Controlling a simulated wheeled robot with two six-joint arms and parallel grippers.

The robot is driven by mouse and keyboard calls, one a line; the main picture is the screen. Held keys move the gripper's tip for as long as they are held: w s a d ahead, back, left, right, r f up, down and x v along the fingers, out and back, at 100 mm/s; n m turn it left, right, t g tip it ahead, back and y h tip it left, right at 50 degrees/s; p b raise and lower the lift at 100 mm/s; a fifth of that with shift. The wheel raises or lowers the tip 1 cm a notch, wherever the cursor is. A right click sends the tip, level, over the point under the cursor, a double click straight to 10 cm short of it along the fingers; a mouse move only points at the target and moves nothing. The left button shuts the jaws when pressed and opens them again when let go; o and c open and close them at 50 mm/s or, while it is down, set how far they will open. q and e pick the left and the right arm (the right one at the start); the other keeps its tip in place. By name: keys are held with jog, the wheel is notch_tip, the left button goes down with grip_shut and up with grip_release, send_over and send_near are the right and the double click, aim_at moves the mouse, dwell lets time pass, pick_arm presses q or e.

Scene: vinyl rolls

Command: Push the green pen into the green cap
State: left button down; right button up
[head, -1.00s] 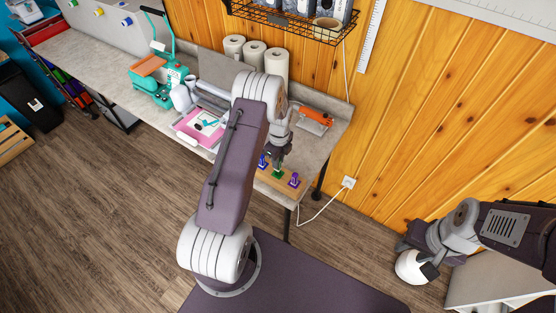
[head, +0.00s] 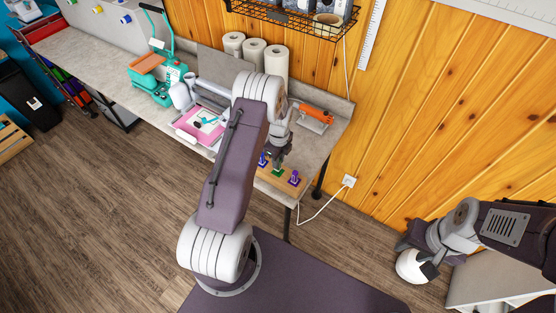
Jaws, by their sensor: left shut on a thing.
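The green cap (head: 277,173) stands in a wooden strip (head: 264,175) at the front right of the workbench, between a blue piece (head: 263,160) and a purple piece (head: 294,178). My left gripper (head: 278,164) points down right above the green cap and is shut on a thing. What it holds is too small to make out; the green pen cannot be told apart from the green cap here. My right gripper (head: 412,267) is far off at the lower right, away from the bench; its fingers are hidden.
An orange-handled tool (head: 316,114) lies at the bench's right end. Paper rolls (head: 254,55) stand at the back. A pink mat (head: 199,125) and a teal press (head: 158,80) are to the left. A wire shelf (head: 290,18) hangs above.

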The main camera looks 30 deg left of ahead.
pick_arm(q)
jog(key=shift+f, duration=0.35)
dwell(0.3)
jog(key=shift+f+b, duration=0.45)
jog(key=shift+b, duration=0.05)
jog(key=shift+f, duration=0.3)
dwell(0.7)
jog(key=shift+s, duration=0.1)
jog(key=c, duration=0.7)
grip_release()
jog(key=shift+d+r+p, duration=0.1)
jog(key=shift+r+p, duration=2.35)
jog(key=shift+r, duration=1.1)
